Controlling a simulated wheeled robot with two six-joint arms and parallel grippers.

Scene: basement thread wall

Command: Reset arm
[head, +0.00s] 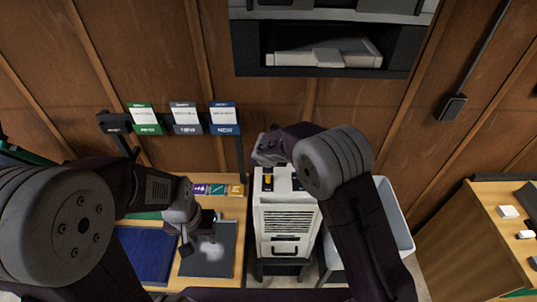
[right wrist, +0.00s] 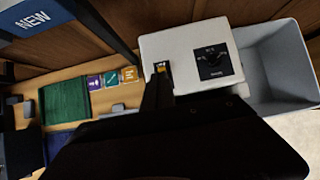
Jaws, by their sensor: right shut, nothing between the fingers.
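My left gripper (head: 198,233) hangs over the grey mat on the wooden table in the head view. Its two dark fingers look apart, with nothing seen between them. My right arm reaches in from the right, and its wrist is above the white machine (head: 287,225). My right gripper (right wrist: 158,85) shows as a dark, narrow shape in the right wrist view. It is shut and empty, with its tip in front of the machine's top beside a yellow-marked slot (right wrist: 162,68). I cannot tell whether it touches. A black dial panel (right wrist: 212,63) is to its right.
A grey bin (right wrist: 280,70) stands right of the machine. A rack with green, grey and blue "NEW" cards (head: 186,117) is at the back left. The table holds a blue mat (head: 147,254), a grey mat (head: 222,262) and colored tiles (head: 217,189). A dark shelf (head: 325,71) hangs above.

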